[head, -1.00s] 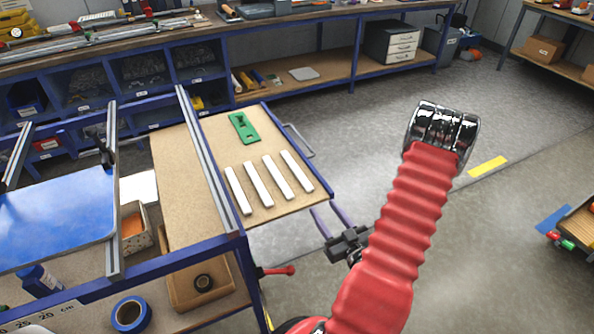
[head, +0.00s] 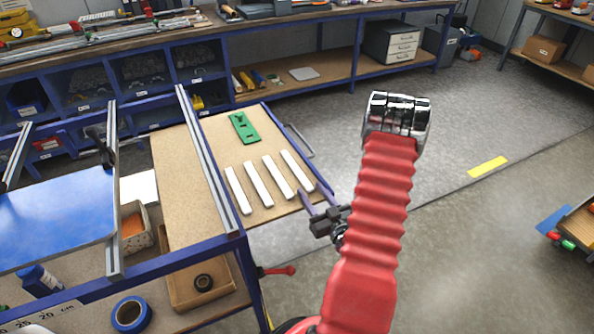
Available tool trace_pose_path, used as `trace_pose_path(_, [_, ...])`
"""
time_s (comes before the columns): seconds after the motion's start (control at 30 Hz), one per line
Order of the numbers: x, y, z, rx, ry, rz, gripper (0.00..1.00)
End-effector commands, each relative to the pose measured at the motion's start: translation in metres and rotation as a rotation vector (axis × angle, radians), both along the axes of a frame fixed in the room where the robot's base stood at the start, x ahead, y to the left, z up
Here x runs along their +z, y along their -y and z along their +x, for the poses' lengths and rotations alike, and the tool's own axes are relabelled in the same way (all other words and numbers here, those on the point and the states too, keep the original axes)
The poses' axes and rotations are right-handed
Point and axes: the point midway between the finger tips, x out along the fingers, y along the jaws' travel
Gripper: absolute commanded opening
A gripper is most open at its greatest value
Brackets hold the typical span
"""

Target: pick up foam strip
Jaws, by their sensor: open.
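Several white foam strips lie side by side, slightly slanted, on a brown board at the right end of the bench (head: 219,135). The rightmost foam strip (head: 296,170) is closest to my gripper (head: 311,188). The leftmost strip (head: 238,190) lies farthest from it. My gripper is open and empty, with two fingers apart and pointing up-left. The fingertips overlap the board's right edge in the picture, just right of the lower end of the rightmost strip. How high they are above the board, I cannot tell.
A green plate (head: 243,127) lies on the board beyond the strips. A metal handle (head: 300,140) sticks out at the board's right edge. A red lever (head: 278,271) is below the bench corner. A metal rail (head: 208,160) runs left of the strips. Open floor lies to the right.

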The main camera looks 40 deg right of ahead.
Motion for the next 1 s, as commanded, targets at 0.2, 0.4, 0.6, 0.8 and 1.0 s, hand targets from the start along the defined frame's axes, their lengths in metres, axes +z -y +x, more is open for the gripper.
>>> trace_pose_path(0.2, [0.0, 0.0, 0.0, 0.0, 0.0, 0.0, 0.44])
trace_pose_path(0.4, [0.0, 0.005, 0.015, 0.004, -0.001, -0.002, 0.44])
trace_pose_path(0.6, [0.0, 0.015, 0.039, 0.003, 0.0, -0.003, 0.44])
trace_pose_path(0.8, [0.0, 0.019, 0.049, 0.0, 0.0, 0.0, 0.44])
trace_pose_path(1.0, [0.0, 0.019, 0.048, 0.0, -0.001, 0.0, 0.44])
